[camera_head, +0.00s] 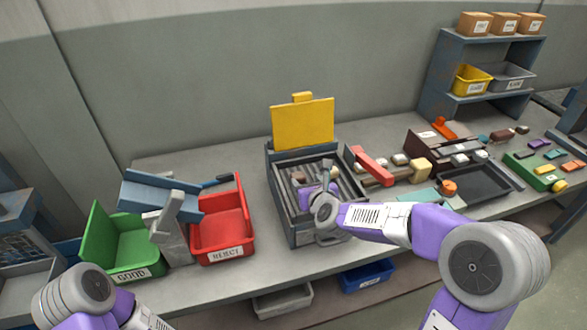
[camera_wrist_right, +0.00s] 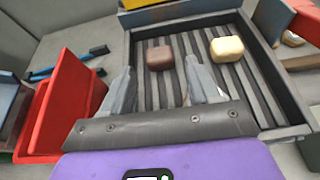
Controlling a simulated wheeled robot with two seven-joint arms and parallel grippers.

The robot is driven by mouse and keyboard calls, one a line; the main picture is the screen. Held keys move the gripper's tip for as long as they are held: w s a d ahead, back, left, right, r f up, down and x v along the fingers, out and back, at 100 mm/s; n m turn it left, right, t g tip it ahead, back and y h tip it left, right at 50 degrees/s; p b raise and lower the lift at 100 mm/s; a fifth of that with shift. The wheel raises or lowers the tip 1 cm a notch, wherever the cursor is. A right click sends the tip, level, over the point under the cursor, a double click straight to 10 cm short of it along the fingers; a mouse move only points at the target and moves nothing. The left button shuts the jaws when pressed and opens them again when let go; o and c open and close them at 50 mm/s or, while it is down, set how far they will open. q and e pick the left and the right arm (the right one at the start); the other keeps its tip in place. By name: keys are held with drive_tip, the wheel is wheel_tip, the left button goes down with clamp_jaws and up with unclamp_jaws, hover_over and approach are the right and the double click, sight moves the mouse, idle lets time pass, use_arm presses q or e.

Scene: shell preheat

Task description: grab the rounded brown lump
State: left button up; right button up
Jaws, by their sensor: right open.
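The rounded brown lump (camera_wrist_right: 159,58) lies on the dark ribbed floor of the grey box (camera_wrist_right: 268,85) in the right wrist view. It sits just beyond and between the fingertips of my right gripper (camera_wrist_right: 158,78), which are spread apart with nothing between them. A cream lump (camera_wrist_right: 227,49) lies on the same ribs to the right, apart from the brown one. In the head view my right gripper (camera_head: 318,193) reaches into the box (camera_head: 305,238) from the right and partly hides its inside. My left gripper is not in view; only parts of my left arm show.
The box's yellow lid (camera_head: 303,124) stands raised at its back. A red bin marked REJECT (camera_head: 222,232) and a green bin marked GOOD (camera_head: 120,250) stand to the left. A red-handled tool (camera_head: 373,165) and several blocks lie close on the right. The box walls surround the lumps.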

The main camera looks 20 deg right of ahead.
sight(299, 178)
drive_tip(key=x, duration=0.2)
drive_tip(key=f+x, duration=0.1)
drive_tip(key=x, duration=0.2)
drive_tip(key=shift+w+a+f, duration=0.1)
drive_tip(key=shift+a, duration=0.1)
drive_tip(key=shift+w+f, duration=0.15)
drive_tip(key=shift+w, duration=0.35)
drive_tip(key=c, duration=0.8)
